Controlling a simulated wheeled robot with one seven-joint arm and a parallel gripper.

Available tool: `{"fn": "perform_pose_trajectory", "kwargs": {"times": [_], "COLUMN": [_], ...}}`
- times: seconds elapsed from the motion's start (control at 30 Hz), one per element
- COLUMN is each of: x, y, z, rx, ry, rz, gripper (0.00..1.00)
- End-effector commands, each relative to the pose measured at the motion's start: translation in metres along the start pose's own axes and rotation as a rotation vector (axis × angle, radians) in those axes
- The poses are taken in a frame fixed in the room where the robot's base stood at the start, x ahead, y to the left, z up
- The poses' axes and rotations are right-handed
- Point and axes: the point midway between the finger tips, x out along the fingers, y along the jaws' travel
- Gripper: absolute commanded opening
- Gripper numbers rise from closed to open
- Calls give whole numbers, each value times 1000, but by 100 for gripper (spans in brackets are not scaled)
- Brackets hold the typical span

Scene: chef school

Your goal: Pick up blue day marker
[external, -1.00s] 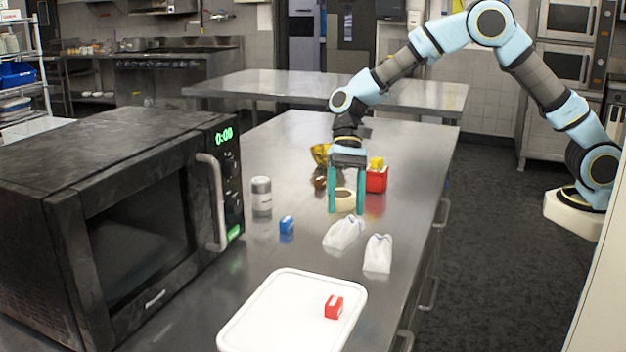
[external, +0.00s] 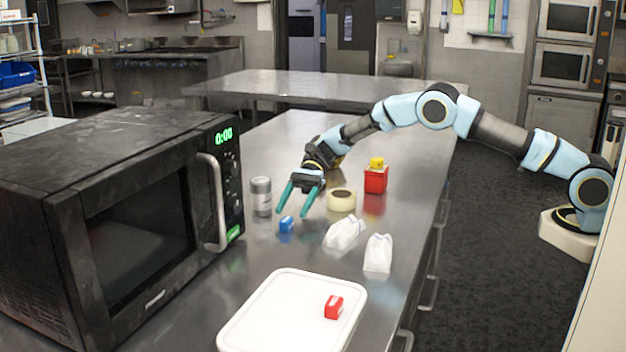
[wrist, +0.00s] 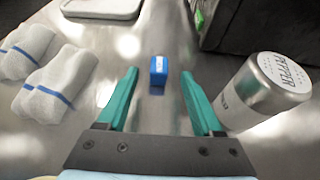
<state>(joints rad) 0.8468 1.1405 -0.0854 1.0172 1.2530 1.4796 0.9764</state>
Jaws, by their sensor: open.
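The blue day marker (external: 286,225) is a small blue block on the steel counter, to the right of the microwave. In the wrist view the blue day marker (wrist: 158,70) lies ahead of the fingertips, about midway between their lines, with a pale label on top. My gripper (external: 291,213) is open and tilted, with its teal fingers just behind the marker. In the wrist view my gripper (wrist: 159,73) has nothing between its fingers. I cannot tell the exact height of the fingertips above the counter.
A pepper tin (wrist: 270,88) stands close to the right finger in the wrist view. Two white cloths (external: 345,232) (external: 378,253), a tape roll (external: 341,200) and a red box (external: 376,179) are nearby. A white tray (external: 262,312) holds a red block (external: 334,306). The microwave (external: 120,215) bounds the left.

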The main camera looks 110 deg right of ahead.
Motion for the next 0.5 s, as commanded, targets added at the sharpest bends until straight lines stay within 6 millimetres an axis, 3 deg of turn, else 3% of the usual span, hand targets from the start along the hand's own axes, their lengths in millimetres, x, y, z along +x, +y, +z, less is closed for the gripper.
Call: {"fn": "perform_pose_trajectory", "kwargs": {"times": [0.3, 0.5], "x": [42, 53], "y": [2, 1], "z": [2, 0], "rx": [0, -1], "ry": [1, 0], "rz": [2, -1], "gripper": [68, 68]}}
